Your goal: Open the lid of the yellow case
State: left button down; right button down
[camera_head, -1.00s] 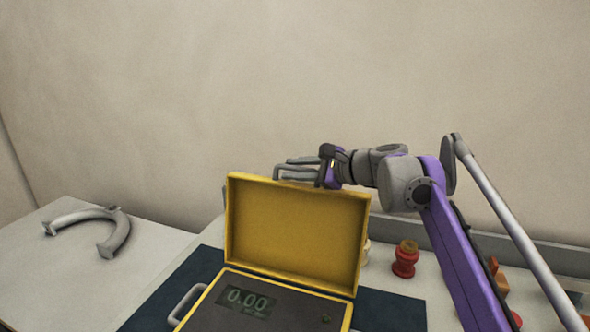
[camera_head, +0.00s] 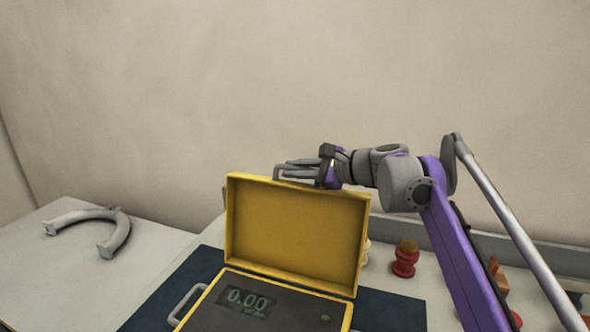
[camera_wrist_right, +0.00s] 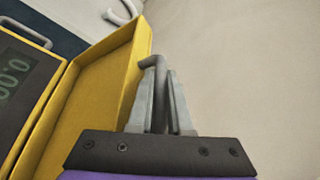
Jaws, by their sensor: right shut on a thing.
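The yellow case (camera_head: 218,283) lies on a dark mat, and its lid (camera_head: 296,228) stands upright, open. Its panel (camera_head: 270,308) shows a display reading 0.00. My right gripper (camera_head: 294,172) is at the lid's top edge, its fingers pointing left. In the right wrist view, the gripper (camera_wrist_right: 160,95) is shut on a grey bar-like handle (camera_wrist_right: 152,62) beside the yellow lid (camera_wrist_right: 95,85). The fingers hide part of that handle. My left gripper is not in view.
A grey horseshoe-shaped part (camera_head: 90,220) lies on the pale table at left. The dark mat (camera_head: 390,308) extends right of the case. A red part (camera_head: 405,260) and orange parts stand behind, at right, near my right arm. A plain wall is behind.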

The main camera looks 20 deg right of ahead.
dwell(0.8)
jog(key=s+a+r+n+t, duration=0.1)
jog(key=s+a+n, duration=0.1)
jog(key=s, duration=0.3)
jog(key=shift+s+a+r+p, duration=0.25)
jog(key=shift+s+a+p, duration=0.1)
jog(key=shift+a, duration=0.55)
jog(key=c, duration=1.1)
grip_release()
jog(key=v, duration=1.1)
jog(key=shift+a+f, duration=0.1)
jog(key=shift+f, duration=0.05)
